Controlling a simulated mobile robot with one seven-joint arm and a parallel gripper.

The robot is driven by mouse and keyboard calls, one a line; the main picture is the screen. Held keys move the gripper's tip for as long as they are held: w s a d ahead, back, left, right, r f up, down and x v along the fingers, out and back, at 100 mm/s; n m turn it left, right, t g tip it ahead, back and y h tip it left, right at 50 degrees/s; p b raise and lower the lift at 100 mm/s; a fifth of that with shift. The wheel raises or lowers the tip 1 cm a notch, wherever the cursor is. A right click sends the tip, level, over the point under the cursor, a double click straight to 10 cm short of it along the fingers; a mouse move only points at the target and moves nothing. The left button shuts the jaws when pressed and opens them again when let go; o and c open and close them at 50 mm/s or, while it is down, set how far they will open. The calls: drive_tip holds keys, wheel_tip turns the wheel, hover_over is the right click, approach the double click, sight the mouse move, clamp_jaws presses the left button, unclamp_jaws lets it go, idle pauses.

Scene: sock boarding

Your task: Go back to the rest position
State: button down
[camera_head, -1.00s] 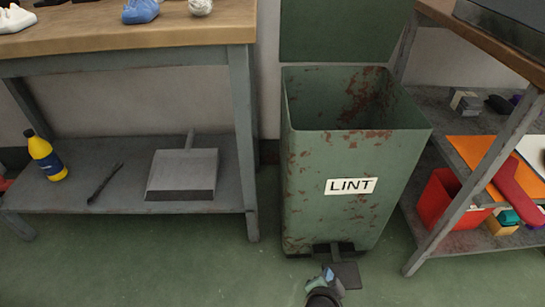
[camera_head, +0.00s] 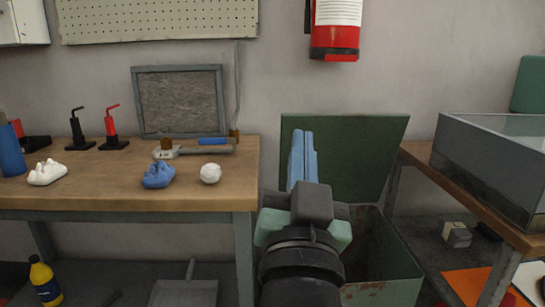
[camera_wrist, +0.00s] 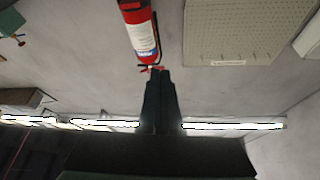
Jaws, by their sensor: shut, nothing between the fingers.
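My gripper (camera_head: 303,150) is raised in front of the open lint bin and points up, with its blue fingers together and nothing between them. In the wrist view my gripper (camera_wrist: 161,78) shows as dark fingers closed together against the wall. The green bin (camera_head: 378,255) stands between the two benches with its lid (camera_head: 365,150) up. My arm hides part of the bin and its lid.
The left workbench (camera_head: 120,200) holds a white sock (camera_head: 47,172), a blue sock (camera_head: 158,174), a white ball (camera_head: 210,173) and a framed screen (camera_head: 180,100). A glass-sided box (camera_head: 490,165) stands on the right bench. A fire extinguisher (camera_head: 335,30) hangs on the wall, also in the wrist view (camera_wrist: 140,30).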

drive_tip(key=s+a+r+n+t+y+p, duration=0.1)
drive_tip(key=s+a+r+n+t+p, duration=0.1)
drive_tip(key=s+r, duration=0.55)
drive_tip(key=s+a+r+n+t+y+p, duration=0.15)
drive_tip(key=s+r, duration=0.25)
drive_tip(key=r, duration=0.6)
wheel_tip(320, 180, up, 38)
drive_tip(key=t+p, duration=0.1)
drive_tip(key=p, duration=3.6)
drive_tip(key=shift+s, duration=0.3)
